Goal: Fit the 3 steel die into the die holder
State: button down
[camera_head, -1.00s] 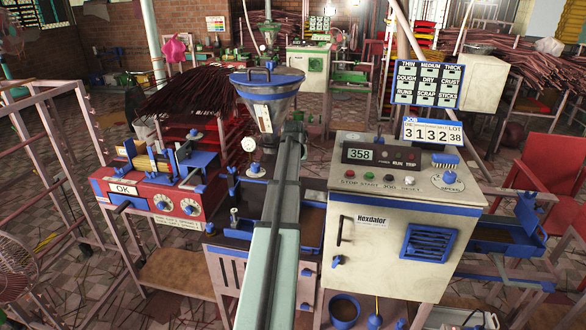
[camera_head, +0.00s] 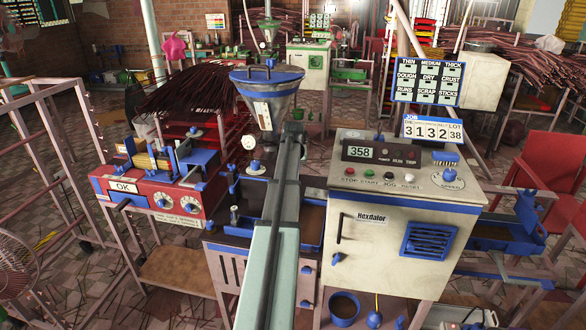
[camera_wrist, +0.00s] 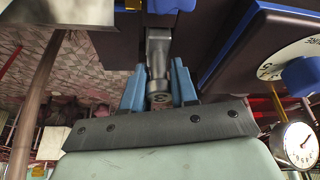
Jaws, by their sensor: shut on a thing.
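In the wrist view my gripper (camera_wrist: 158,78) has its two blue fingers closed on a small dark steel piece, which I take to be the 3 steel die (camera_wrist: 158,98). A mark on its near face looks like a 3 but is blurred. A dark grey metal part (camera_wrist: 158,45) lies directly beyond the die, in line with it. I cannot tell whether it belongs to the die or to the die holder, nor whether they touch. In the head view my arm covers the gripper and the die. The die holder cannot be made out for certain.
The hopper (camera_head: 267,95) stands just beyond my arm's end. The red machine (camera_head: 150,205) is on the left and the cream control cabinet (camera_head: 400,225) on the right, both close to the arm. A dial gauge (camera_wrist: 298,145) shows at right in the wrist view.

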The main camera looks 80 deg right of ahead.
jog(key=shift+f, duration=0.45)
jog(key=c, duration=0.8)
grip_release()
jog(key=v, duration=1.3)
jog(key=shift+a+r, duration=0.25)
jog(key=shift+r, duration=0.1)
